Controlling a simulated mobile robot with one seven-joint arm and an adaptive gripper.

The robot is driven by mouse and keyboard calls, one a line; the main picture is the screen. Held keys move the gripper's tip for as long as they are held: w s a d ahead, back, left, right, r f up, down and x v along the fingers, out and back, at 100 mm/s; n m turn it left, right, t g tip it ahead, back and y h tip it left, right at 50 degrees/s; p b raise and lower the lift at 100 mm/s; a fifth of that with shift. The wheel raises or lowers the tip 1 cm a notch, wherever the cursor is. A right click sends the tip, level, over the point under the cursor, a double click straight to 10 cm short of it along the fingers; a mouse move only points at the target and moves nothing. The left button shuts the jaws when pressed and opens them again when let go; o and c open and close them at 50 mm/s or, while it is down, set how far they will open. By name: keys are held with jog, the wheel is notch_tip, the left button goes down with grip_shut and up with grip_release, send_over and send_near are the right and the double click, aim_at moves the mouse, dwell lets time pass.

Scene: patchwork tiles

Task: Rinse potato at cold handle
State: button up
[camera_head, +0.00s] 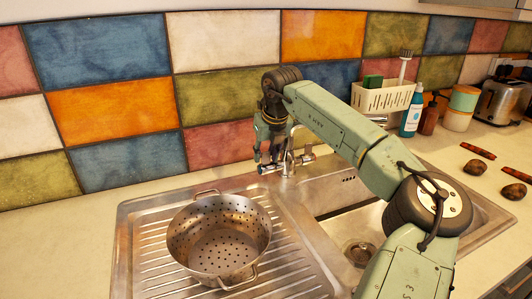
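Two brown potato-like lumps lie on the counter at the right, a potato (475,167) and a second one (514,191). The metal faucet (289,160) stands behind the sink, partly hidden by my arm. Its cold handle (267,169), with a blue mark, sticks out to the left. My gripper (266,158) points down just above this handle, far from the potatoes. I cannot tell whether it touches the handle or how far its fingers are apart. No potato shows in it. No running water can be made out.
A metal colander (219,240) stands on the ridged drainboard (150,255). The sink basin (330,228) is partly hidden by my arm. A cream caddy (384,98), a blue bottle (412,115) and a toaster (502,101) stand behind. Reddish-brown bars (478,149) lie near the potatoes.

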grip_shut()
jog(key=shift+s+d+f+b, duration=0.1)
jog(key=shift+f+b, duration=0.3)
jog(key=shift+b, duration=0.75)
jog(key=shift+s+t+b, duration=0.1)
jog(key=shift+t+b, duration=0.3)
jog(key=shift+b, duration=0.4)
jog(key=b, duration=0.2)
jog(key=t+b, duration=0.1)
jog(key=b, duration=0.2)
jog(key=shift+s+d+f+t+y+b, duration=0.1)
jog(key=shift+s+d+t+y+b, duration=0.1)
jog(key=shift+s+t+y+b, duration=0.15)
jog(key=shift+s+r+b, duration=0.15)
jog(key=shift+r+b, duration=0.05)
jog(key=shift+b, duration=0.4)
jog(key=shift+r+t+y, duration=0.15)
jog(key=shift+t+y, duration=0.1)
